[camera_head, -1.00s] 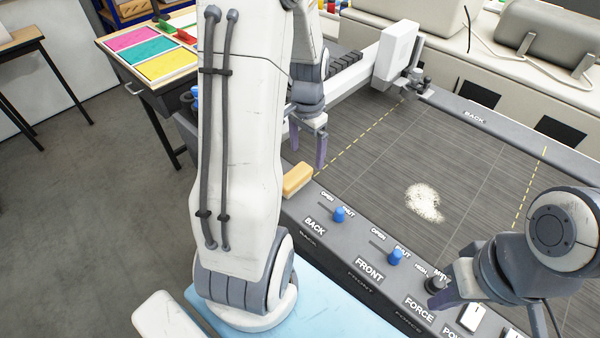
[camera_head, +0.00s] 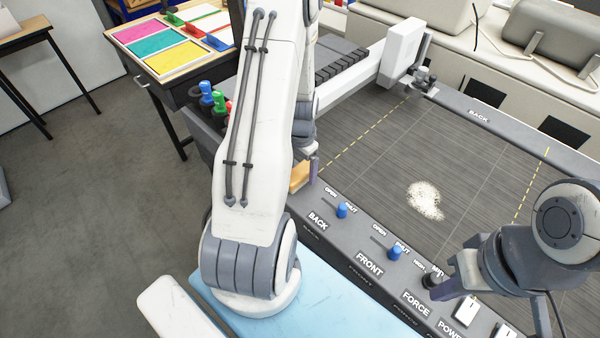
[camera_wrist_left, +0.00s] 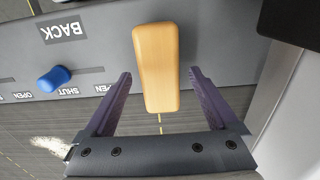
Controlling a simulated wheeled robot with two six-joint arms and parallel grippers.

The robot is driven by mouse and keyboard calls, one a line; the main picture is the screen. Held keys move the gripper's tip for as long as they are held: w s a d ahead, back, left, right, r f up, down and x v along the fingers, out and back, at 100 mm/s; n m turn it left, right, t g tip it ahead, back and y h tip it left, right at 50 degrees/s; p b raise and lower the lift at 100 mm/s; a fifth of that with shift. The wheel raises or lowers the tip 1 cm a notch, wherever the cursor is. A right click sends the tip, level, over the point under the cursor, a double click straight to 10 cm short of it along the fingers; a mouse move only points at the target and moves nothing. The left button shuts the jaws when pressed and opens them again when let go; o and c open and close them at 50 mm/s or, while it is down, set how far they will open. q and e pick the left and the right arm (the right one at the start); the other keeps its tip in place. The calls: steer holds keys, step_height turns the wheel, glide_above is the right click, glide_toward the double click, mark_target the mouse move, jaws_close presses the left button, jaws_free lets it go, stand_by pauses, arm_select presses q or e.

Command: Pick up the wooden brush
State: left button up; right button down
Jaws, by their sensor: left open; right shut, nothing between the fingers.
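The wooden brush (camera_wrist_left: 157,65) shows in the left wrist view as a long tan block with rounded edges. It lies on the grey front panel beside the BACK label. My left gripper (camera_wrist_left: 158,98) is open, with one purple finger on each side of the brush and gaps on both sides. In the head view the brush (camera_head: 299,176) is mostly hidden behind my left arm and gripper (camera_head: 312,168). My right gripper (camera_head: 436,285) is shut and empty, over the panel near the FORCE label.
Blue switches (camera_head: 342,210) and a dark knob (camera_head: 431,280) stand up from the panel. A white powder patch (camera_head: 425,199) lies on the dark bed. A table with colour trays (camera_head: 177,42) is behind.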

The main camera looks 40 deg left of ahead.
mark_target(302, 169)
arm_select(q)
steer(key=shift+f, duration=0.35)
jaws_close()
steer(key=shift+r, duration=0.2)
steer(key=shift+w+r+b, duration=0.1)
steer(key=shift+r+b, duration=0.3)
steer(key=shift+r, duration=0.2)
step_height(302, 169, up, 3)
steer(key=shift+d+f+b, duration=0.1)
steer(key=shift+f+b, duration=0.05)
steer(key=shift+b, duration=0.4)
steer(key=d+r+b, duration=0.2)
steer(key=d+r, duration=0.4)
steer(key=d, duration=0.5)
steer(key=shift+w+d+r+b, duration=0.25)
steer(key=shift+w+r+b, duration=0.05)
steer(key=shift+r, duration=0.1)
